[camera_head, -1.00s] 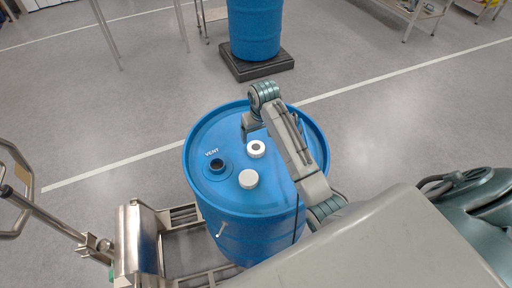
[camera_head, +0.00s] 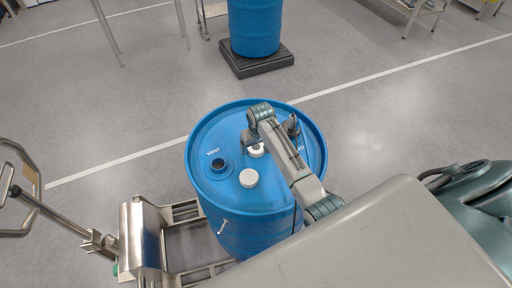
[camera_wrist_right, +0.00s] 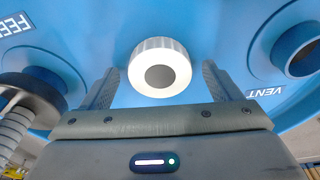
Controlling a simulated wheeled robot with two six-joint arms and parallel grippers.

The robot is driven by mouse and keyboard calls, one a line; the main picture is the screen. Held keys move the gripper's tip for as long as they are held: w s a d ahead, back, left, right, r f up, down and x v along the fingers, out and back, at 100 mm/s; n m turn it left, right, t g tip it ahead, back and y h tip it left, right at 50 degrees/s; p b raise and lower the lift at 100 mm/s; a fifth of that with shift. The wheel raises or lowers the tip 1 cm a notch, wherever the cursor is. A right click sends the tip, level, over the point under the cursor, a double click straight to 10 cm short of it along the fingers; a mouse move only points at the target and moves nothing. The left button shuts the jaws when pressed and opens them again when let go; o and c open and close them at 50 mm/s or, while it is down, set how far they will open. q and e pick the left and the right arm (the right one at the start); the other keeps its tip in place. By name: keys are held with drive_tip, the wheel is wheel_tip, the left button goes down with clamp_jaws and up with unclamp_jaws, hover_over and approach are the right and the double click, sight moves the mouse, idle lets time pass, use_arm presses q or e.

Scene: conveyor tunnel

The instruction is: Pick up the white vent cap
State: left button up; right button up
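Two white caps lie on the lid of the near blue drum (camera_head: 228,128). One is a plain white cap (camera_head: 249,178), in front. The other, a white cap with a dark round centre (camera_head: 257,152), is partly hidden by my right gripper (camera_head: 252,141) in the head view. In the wrist view this cap (camera_wrist_right: 160,48) is in line between the two fingers of my right gripper (camera_wrist_right: 160,76), which are apart and not closed on it. Which cap is the vent cap is not marked. My left gripper is out of view.
The drum lid has an open vent port (camera_head: 219,167) beside its VENT label, and a FEED label (camera_wrist_right: 14,24) with a dark fitting (camera_wrist_right: 42,98) near it. A metal trolley (camera_head: 143,238) stands at the drum's left. Another blue drum (camera_head: 255,28) stands behind on a dark base.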

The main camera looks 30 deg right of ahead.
drive_tip(key=c, duration=1)
drive_tip(key=shift+o, duration=0.2)
drive_tip(key=shift+r, duration=0.1)
